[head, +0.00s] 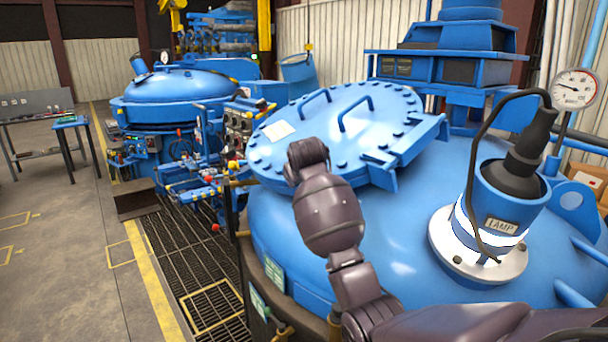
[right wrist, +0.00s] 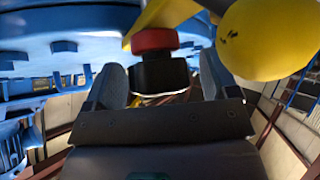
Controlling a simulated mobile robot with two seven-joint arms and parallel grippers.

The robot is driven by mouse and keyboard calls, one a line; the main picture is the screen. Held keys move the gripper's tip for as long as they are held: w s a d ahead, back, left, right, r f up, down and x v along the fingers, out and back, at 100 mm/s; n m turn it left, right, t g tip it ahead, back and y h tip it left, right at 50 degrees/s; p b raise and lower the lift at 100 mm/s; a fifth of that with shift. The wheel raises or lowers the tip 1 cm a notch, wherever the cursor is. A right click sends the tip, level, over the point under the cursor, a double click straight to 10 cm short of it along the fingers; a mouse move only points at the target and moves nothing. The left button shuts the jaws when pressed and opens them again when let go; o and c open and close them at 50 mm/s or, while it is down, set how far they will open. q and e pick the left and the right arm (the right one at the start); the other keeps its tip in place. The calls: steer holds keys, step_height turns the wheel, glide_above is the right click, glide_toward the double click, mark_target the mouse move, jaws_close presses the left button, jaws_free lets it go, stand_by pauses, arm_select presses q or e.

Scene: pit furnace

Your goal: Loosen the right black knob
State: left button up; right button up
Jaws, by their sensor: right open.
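In the right wrist view a black knob (right wrist: 163,76) with a red collar (right wrist: 154,40) behind it sits between the two fingers of my right gripper (right wrist: 160,66). The fingers are open, one on each side of the knob. A narrow gap shows at the right finger; whether the left finger touches I cannot tell. In the head view my right arm reaches over the near blue furnace to its lid (head: 370,150); the gripper and the knob are hidden there. My left gripper is in neither view.
A rounded yellow part (right wrist: 268,38) is close to the right finger, and blue metalwork (right wrist: 60,40) lies to the left. In the head view a lamp housing (head: 500,200) stands on the near furnace at right. A control panel (head: 237,125) is beyond the arm. Open floor (head: 60,240) is at left.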

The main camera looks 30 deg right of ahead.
steer(key=b+v, duration=0.1)
steer(key=v, duration=0.9)
steer(key=shift+s+a+r, duration=0.2)
steer(key=shift+s, duration=0.1)
